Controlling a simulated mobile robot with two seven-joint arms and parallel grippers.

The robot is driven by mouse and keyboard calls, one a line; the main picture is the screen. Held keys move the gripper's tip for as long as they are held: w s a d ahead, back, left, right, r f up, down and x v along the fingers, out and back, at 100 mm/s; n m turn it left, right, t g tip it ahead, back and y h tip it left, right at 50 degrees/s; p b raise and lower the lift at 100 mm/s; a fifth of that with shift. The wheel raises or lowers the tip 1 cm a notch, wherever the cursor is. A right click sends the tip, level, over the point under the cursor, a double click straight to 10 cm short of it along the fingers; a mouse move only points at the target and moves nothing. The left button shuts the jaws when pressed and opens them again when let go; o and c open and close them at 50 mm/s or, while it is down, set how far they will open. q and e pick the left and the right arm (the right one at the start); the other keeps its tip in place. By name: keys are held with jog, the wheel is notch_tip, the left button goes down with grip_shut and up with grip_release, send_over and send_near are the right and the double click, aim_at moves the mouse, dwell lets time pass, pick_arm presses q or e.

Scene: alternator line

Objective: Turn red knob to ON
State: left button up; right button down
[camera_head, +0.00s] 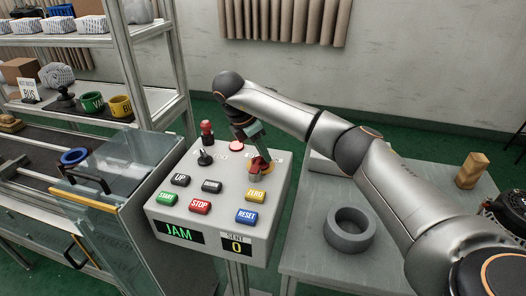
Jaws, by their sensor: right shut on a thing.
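The grey control box (205,236) stands in the middle of the view. My right gripper (258,163) comes down from above at the right side of its sloped top. The knob's ON and OFF marks are hidden or too small to read. My left gripper is not in view.
Left of the knob stand a red-topped lever (207,131), a black joystick (205,157) and a red button (236,146). Lower buttons include STOP (200,206) and RESET (247,216). A grey ring (351,230) lies on the right table.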

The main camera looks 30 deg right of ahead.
aim_at(254, 158)
jog(key=c, duration=0.9)
grip_release()
jog(key=shift+o, duration=0.2)
jog(key=p+v, duration=0.1)
jog(key=v, duration=0.6)
jog(key=shift+w+r+p, duration=0.1)
jog(key=shift+r+p, duration=0.1)
jog(key=shift+p, duration=0.2)
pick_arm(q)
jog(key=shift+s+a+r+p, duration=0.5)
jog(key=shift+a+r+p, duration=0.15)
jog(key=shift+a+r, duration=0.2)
pick_arm(e)
jog(key=v, duration=0.5)
jog(key=shift+a+r, duration=0.1)
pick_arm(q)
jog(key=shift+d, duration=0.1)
